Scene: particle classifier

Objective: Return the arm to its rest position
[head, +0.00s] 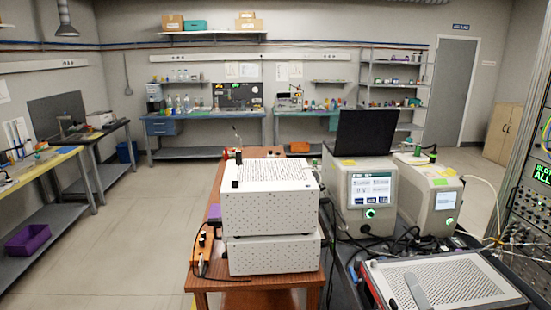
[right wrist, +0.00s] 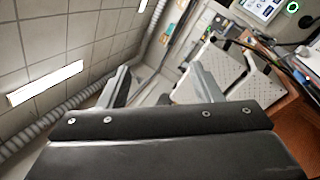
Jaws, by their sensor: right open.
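My right gripper (right wrist: 160,72) shows in the right wrist view, with its two grey fingers spread apart and nothing between them. Its dark body fills the lower part of that view. The fingers are seen against the room and a white perforated box (right wrist: 235,65); I cannot tell how far they are from the box. In the head view I cannot clearly make out either gripper. My left arm is not in view.
Two stacked white boxes (head: 270,198) stand on a wooden table (head: 255,290). Right of them are instruments (head: 368,205), a black laptop (head: 375,135), cables and a perforated case (head: 445,280). An equipment rack (head: 535,200) is at the far right. Floor (head: 140,230) is clear to the left.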

